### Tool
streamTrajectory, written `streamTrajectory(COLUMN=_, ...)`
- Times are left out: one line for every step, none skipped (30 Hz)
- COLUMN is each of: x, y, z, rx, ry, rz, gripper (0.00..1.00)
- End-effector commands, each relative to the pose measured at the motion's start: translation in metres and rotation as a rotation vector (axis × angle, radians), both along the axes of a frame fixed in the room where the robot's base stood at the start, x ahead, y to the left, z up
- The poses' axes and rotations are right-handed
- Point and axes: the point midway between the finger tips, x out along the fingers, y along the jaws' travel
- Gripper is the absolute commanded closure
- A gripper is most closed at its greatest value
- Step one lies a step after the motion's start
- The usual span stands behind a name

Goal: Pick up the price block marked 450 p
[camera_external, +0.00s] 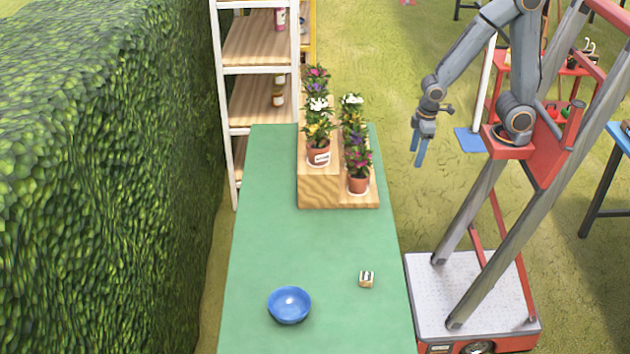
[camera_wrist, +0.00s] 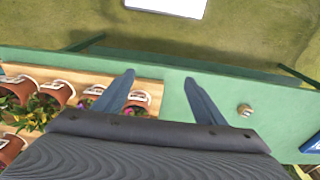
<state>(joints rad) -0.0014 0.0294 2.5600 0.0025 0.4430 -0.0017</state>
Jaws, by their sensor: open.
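A small wooden price block (camera_external: 367,279) with a pale marked face stands on the green table (camera_external: 262,235), right of the blue bowl. Its marking is too small to read. A small block (camera_wrist: 245,110) also shows in the wrist view, right of my fingers. My gripper (camera_external: 421,155) is in the air off the table's right side, well behind the block and above the ground. In the wrist view its two fingers (camera_wrist: 157,88) are apart with nothing between them.
A blue bowl (camera_external: 289,305) stands near the table's front. A stepped wooden stand (camera_external: 319,191) holds several potted flowers at the back. A white shelf (camera_external: 258,70) stands behind the table and a hedge (camera_external: 105,180) at left. The table around the block is clear.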

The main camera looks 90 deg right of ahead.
Motion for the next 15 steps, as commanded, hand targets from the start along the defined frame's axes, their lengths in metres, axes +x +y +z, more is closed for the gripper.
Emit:
streamTrajectory(x=0.000, y=0.000, z=0.000, rx=0.000, ry=0.000, rz=0.000, gripper=0.45)
streamTrajectory(x=0.000, y=0.000, z=0.000, rx=0.000, ry=0.000, rz=0.000, gripper=0.47)
streamTrajectory(x=0.000, y=0.000, z=0.000, rx=0.000, ry=0.000, rz=0.000, gripper=0.47)
streamTrajectory(x=0.000, y=0.000, z=0.000, rx=0.000, ry=0.000, rz=0.000, gripper=0.47)
streamTrajectory(x=0.000, y=0.000, z=0.000, rx=0.000, ry=0.000, rz=0.000, gripper=0.47)
streamTrajectory(x=0.000, y=0.000, z=0.000, rx=0.000, ry=0.000, rz=0.000, gripper=0.47)
streamTrajectory(x=0.000, y=0.000, z=0.000, rx=0.000, ry=0.000, rz=0.000, gripper=0.47)
streamTrajectory(x=0.000, y=0.000, z=0.000, rx=0.000, ry=0.000, rz=0.000, gripper=0.47)
streamTrajectory(x=0.000, y=0.000, z=0.000, rx=0.000, ry=0.000, rz=0.001, gripper=0.47)
streamTrajectory(x=0.001, y=0.001, z=0.000, rx=0.001, ry=0.000, rz=0.004, gripper=0.47)
streamTrajectory(x=0.003, y=0.003, z=-0.001, rx=0.002, ry=-0.001, rz=0.012, gripper=0.47)
streamTrajectory(x=0.008, y=0.006, z=-0.003, rx=0.006, ry=-0.001, rz=0.032, gripper=0.47)
streamTrajectory(x=0.013, y=0.011, z=-0.005, rx=0.008, ry=-0.002, rz=0.055, gripper=0.47)
streamTrajectory(x=0.019, y=0.016, z=-0.008, rx=0.013, ry=-0.002, rz=0.085, gripper=0.47)
streamTrajectory(x=0.030, y=0.026, z=-0.012, rx=0.020, ry=-0.004, rz=0.135, gripper=0.47)
